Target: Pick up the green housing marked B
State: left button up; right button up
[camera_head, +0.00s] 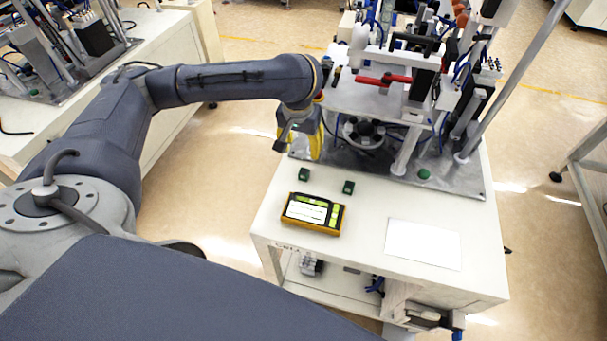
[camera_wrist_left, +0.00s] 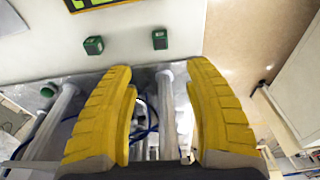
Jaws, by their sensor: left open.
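Two small dark-green housings lie apart on the white table top. The left housing (camera_head: 304,174) also shows in the left wrist view (camera_wrist_left: 160,39). The right housing (camera_head: 348,187) also shows in the left wrist view (camera_wrist_left: 94,45). Their markings are too small to read, so I cannot tell which is B. My left gripper (camera_head: 300,141), with ribbed yellow fingers, is open and empty above the table's far left side, just beyond the left housing. In the left wrist view the open fingers (camera_wrist_left: 162,66) point toward the housings without touching either. My right gripper is not in view.
A yellow-and-black device (camera_head: 314,213) lies in front of the housings, with a white sheet (camera_head: 423,244) to its right. The bowl feeder machine stands on a metal plate (camera_head: 455,183) behind, with posts and cables. A round green button (camera_head: 424,174) sits on the plate.

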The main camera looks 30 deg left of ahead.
aim_at(304, 172)
pick_arm(q)
jog(key=shift+w+a+f, duration=0.1)
jog(key=shift+w+f, duration=0.3)
jog(key=shift+f, duration=2.15)
jog(key=shift+w+a+f, duration=0.1)
jog(key=shift+w+f, duration=0.25)
jog(key=shift+f, duration=2.15)
jog(key=shift+w+a+f, duration=0.1)
jog(key=shift+w+f, duration=0.3)
jog(key=shift+f, duration=2.15)
jog(key=shift+c, duration=0.2)
jog(key=c, duration=1.1)
